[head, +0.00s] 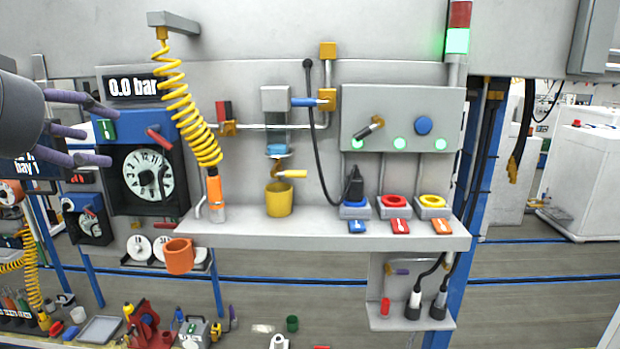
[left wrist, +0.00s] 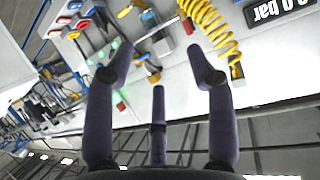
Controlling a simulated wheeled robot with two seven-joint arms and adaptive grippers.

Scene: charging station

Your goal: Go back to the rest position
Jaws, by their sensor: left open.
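My left gripper (head: 88,128) comes in from the left edge of the head view, with its dark purple fingers spread. It is open, empty and apart from the station's things. In the left wrist view my left gripper (left wrist: 160,75) shows its fingers wide apart, with the tilted station panel beyond and nothing between them. My right gripper is not in the head view.
A grey shelf (head: 330,236) carries a yellow cup (head: 279,199), a black plug (head: 354,186) and coloured sockets. A yellow coiled hose (head: 182,108) hangs near my left gripper. An orange mug (head: 179,256) hangs below the shelf. Open floor (head: 540,270) lies to the right.

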